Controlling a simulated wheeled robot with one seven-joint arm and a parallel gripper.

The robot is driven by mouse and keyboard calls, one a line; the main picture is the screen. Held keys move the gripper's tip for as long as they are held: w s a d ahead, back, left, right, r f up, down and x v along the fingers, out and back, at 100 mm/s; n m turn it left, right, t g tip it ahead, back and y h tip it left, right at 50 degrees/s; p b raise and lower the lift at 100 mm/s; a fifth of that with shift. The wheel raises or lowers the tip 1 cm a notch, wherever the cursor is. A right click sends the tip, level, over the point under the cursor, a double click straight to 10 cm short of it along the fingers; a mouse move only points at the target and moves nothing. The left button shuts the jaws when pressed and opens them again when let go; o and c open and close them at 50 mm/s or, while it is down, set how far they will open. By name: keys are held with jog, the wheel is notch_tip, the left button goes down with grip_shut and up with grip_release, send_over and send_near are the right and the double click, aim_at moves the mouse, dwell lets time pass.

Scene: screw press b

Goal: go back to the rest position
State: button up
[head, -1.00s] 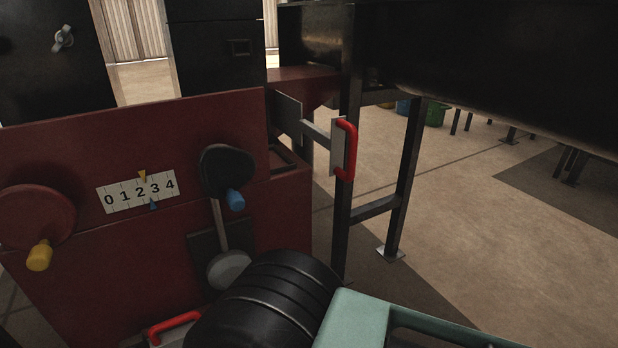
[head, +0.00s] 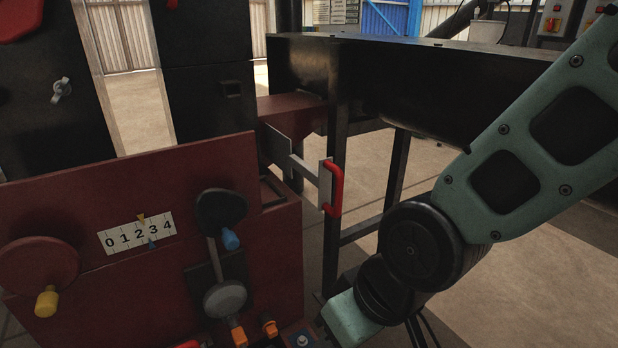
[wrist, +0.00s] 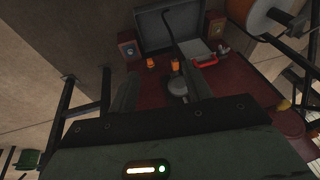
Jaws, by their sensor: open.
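My green arm comes down from the right side to the bottom middle.
The press front carries a 0-to-4 scale (head: 137,233), a red wheel with a yellow knob (head: 46,302), a black crank with a blue knob (head: 231,239) and a lever with a grey disc (head: 225,298). A red handle (head: 335,190) sticks out to the right, near a black frame (head: 390,185).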

jog(key=s+d+r+g+h+p, duration=0.1)
jog(key=s+d+r+h, duration=0.15)
jog(key=d, duration=0.25)
jog(key=s+d+r+g+h, duration=0.1)
jog(key=s+d+r, duration=0.15)
jog(key=d, duration=0.25)
notch_tip(320, 180, up, 38)
jog(key=p, duration=3.8)
jog(key=shift+r+n, duration=0.2)
jog(key=shift+n, duration=0.1)
